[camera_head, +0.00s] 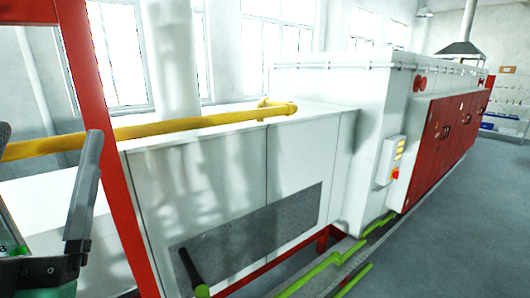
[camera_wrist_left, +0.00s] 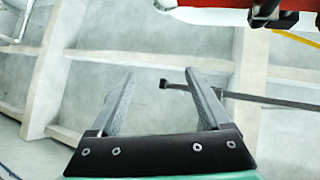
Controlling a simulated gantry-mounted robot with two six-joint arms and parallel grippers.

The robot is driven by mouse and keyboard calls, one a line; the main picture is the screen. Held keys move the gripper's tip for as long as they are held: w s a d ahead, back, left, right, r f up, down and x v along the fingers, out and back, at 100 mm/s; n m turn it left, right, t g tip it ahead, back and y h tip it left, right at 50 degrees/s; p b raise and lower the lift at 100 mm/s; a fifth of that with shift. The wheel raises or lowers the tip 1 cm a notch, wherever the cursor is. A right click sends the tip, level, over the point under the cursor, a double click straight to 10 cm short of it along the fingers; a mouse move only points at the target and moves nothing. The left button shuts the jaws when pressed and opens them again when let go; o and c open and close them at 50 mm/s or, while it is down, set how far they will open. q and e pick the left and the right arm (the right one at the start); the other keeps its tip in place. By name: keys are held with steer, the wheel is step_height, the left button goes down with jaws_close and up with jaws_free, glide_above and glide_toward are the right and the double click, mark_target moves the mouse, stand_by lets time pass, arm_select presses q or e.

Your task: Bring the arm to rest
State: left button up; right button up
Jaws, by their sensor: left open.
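My left gripper (camera_head: 47,138) is at the left edge of the head view, with its grey fingers pointing up and partly cut off by the frame. In the left wrist view the same gripper (camera_wrist_left: 159,76) shows two ridged grey fingers spread apart with nothing between them. Behind them is a pale surface with beams, well away from the fingertips. My right gripper is in neither view.
A red post (camera_head: 105,150) stands close to my left gripper. A yellow pipe (camera_head: 195,124) runs along a long white machine housing (camera_head: 300,155). A control box (camera_head: 391,160) and red doors (camera_head: 440,135) are farther right. Grey floor (camera_head: 450,230) lies open at right.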

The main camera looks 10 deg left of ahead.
arm_select(q)
steer(key=s+d+r+h, duration=0.15)
steer(key=d+h, duration=0.35)
steer(key=h, duration=0.5)
step_height(320, 180, up, 12)
steer(key=t+p, duration=0.1)
steer(key=p, duration=1.2)
steer(key=shift+r, duration=0.25)
